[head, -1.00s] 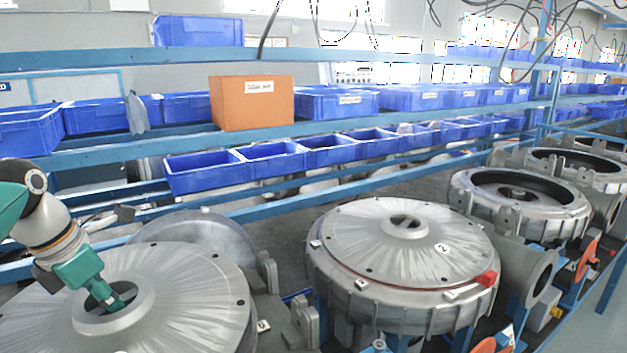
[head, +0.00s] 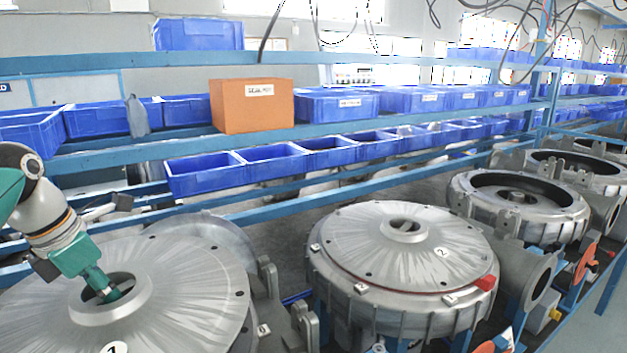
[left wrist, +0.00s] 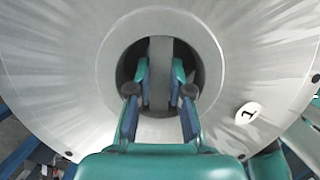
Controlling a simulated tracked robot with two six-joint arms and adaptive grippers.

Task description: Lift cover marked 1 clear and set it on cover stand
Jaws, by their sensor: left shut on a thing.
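The cover marked 1 (head: 190,285) is a wide grey metal disc at the lower left of the head view, cut by the frame's edge. Its number tag (left wrist: 248,113) shows at the right in the left wrist view. My left gripper (head: 112,294) reaches down into its raised hub. In the left wrist view my left fingers (left wrist: 160,78) are inside the round opening, on either side of a grey bar, and hold the cover by it. The cover looks raised and about level. No cover stand can be made out for sure. My right gripper is not in view.
The blower with the cover marked 2 (head: 385,240) stands to the right. A grey rounded part (head: 205,228) is partly hidden behind cover 1. An open housing (head: 520,200) is farther right. Blue rails and bins (head: 205,172) and an orange box (head: 252,105) line the back.

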